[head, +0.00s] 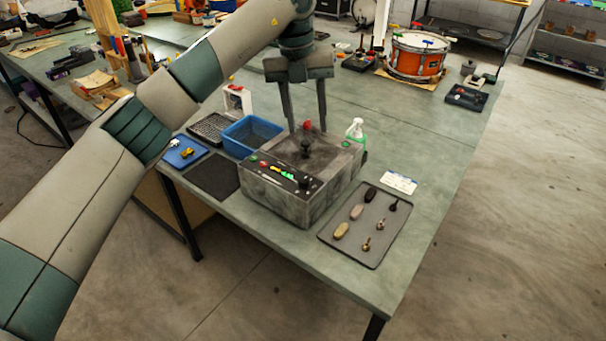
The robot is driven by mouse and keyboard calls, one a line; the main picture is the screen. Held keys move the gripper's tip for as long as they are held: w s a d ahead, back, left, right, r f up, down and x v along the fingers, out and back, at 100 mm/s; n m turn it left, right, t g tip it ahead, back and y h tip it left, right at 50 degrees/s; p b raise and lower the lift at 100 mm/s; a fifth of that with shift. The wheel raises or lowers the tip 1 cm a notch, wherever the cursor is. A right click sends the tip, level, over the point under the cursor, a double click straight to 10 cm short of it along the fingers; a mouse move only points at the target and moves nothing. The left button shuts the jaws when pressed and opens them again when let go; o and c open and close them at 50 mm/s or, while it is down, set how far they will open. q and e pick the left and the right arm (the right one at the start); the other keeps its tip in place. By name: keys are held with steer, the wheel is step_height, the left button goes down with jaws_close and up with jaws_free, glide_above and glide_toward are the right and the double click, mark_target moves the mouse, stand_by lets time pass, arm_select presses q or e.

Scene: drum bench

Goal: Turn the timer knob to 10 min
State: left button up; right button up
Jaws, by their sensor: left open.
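A grey, worn machine box (318,203) stands on the bench. Its sloped front panel carries a row of red, yellow and green marks and a small black knob (305,183) at the right end. A black upright knob or post stands on its top (306,147), with a red part behind it. I cannot tell which is the timer knob, and no dial markings are readable. My left gripper (307,127) points down over the back of the box, open. Its two fingers are apart, with the red part showing between them. My right gripper is not in view.
A blue bin (251,121) and a dark mat (212,176) lie left of the box. A green spray bottle (356,131) stands behind it on the right. A dark tray (352,250) with several small tools lies at front right. An orange drum (416,63) stands farther back.

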mark_target(303, 180)
arm_select(q)
steer(key=shift+w+a+r+y, duration=0.15)
steer(key=shift+a+r+y, duration=0.1)
steer(key=shift+a, duration=0.2)
steer(key=shift+w+a+r+y, duration=0.15)
steer(key=shift+a+r, duration=0.1)
steer(key=shift+a, duration=0.2)
steer(key=shift+s+f, duration=0.1)
steer(key=f+p, duration=0.2)
steer(key=f, duration=0.3)
steer(key=f+p, duration=0.2)
steer(key=f, duration=0.4)
steer(key=d+f+p, duration=0.1)
steer(key=f+p, duration=0.1)
steer(key=f, duration=0.4)
steer(key=shift+f, duration=0.1)
steer(key=c, duration=1)
